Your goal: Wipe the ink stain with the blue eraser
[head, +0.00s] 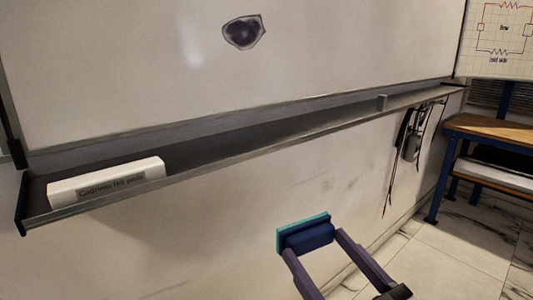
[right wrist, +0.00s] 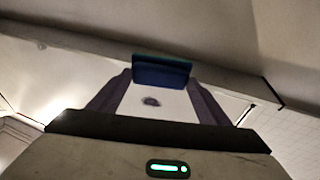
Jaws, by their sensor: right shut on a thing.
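The ink stain (head: 244,32) is a dark grey-purple blot with a black outline on the whiteboard (head: 340,40). It also shows small in the right wrist view (right wrist: 151,102), between my fingers. My right gripper (head: 309,246) is shut on the blue eraser (head: 306,238), which has a teal face turned toward the wall. In the right wrist view the eraser (right wrist: 161,72) sits across the fingertips. The gripper is below the tray and apart from the board. My left gripper is not in view.
A dark tray (head: 230,140) runs along the board's lower edge and juts out above the eraser. A white labelled box (head: 107,182) sits at its left end. Dark items (head: 412,140) hang at its right. A wooden-topped table (head: 495,130) stands at the right.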

